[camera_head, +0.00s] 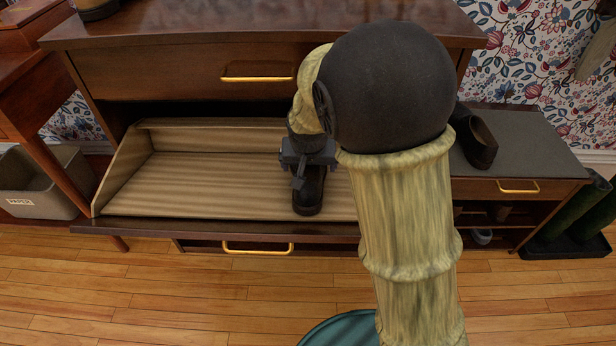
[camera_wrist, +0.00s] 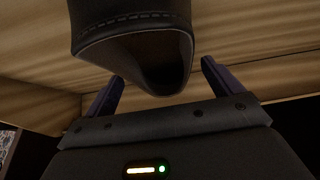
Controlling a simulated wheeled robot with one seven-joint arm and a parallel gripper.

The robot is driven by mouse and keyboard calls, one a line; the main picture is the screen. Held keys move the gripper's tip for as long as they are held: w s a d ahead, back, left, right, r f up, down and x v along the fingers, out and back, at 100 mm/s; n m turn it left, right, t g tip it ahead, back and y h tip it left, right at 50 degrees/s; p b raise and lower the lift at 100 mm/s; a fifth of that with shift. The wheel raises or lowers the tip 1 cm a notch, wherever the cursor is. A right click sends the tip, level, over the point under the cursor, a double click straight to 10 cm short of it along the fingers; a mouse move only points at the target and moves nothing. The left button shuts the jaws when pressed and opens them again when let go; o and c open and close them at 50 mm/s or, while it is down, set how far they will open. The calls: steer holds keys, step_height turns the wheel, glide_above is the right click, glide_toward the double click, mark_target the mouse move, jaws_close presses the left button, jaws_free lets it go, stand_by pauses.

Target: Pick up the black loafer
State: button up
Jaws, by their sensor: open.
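The black loafer (camera_head: 308,195) stands in the pulled-out drawer (camera_head: 190,195), its toe toward the front edge. My gripper (camera_head: 303,170) is above and around the rear part of the loafer and hides that part in the head view. In the wrist view the loafer (camera_wrist: 130,38) fills the upper middle, with a stitched edge and a dark opening. My gripper's two fingers (camera_wrist: 160,85) are spread apart, one on each side of it. I see gaps between the shoe and the fingers, so the gripper is open.
Another dark shoe (camera_head: 477,140) stands on the grey-topped bench (camera_head: 530,140) at the right. The dresser top (camera_head: 200,25) overhangs the drawer from behind. A grey bin (camera_head: 40,185) is at the left. The drawer floor left of the loafer is clear.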

steer(key=b+x, duration=0.1)
steer(key=x, duration=0.1)
steer(key=shift+w+f, duration=0.2)
steer(key=shift+f, duration=0.15)
steer(key=shift+r, duration=0.1)
steer(key=c, duration=1.3)
steer(key=shift+d+r, duration=0.15)
steer(key=shift+r, duration=0.1)
steer(key=s+d+r+p, duration=0.2)
steer(key=d+r+p, duration=0.1)
steer(key=d, duration=0.3)
steer(key=s+d+r+p, duration=0.3)
steer(key=d+r, duration=0.1)
steer(key=d, duration=0.2)
steer(key=shift+s+d+r, duration=0.25)
steer(key=shift+d, duration=0.05)
